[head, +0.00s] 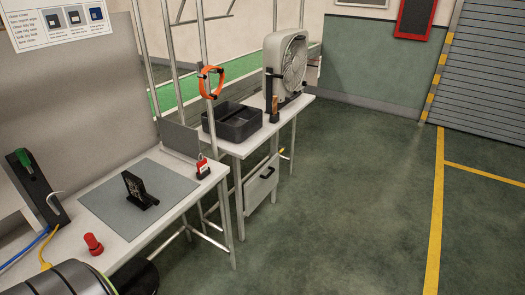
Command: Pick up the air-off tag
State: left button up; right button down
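I cannot tell for sure which thing is the air-off tag. A black upright plate with faint markings (136,187), on a small black stand, is on the grey mat (95,199). Neither of my grippers is in view, and nothing shows as held.
A red knob (93,243) and a black holder with a green handle (38,184) are on the near table. The far table bears a black divided tray (231,123) and a fan (286,67). An orange coil (211,82) hangs on a post. The right floor is clear.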

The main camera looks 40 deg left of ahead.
aim_at(202, 165)
jog(key=i+l+u, duration=0.1)
jog(key=i+u, duration=0.25)
jog(key=i, duration=0.15)
jog(key=i+l+u, duration=0.35)
jog(key=i, duration=0.15)
jog(key=i+l+u, duration=0.25)
jog(key=i+u, duration=0.15)
jog(key=i, duration=0.05)
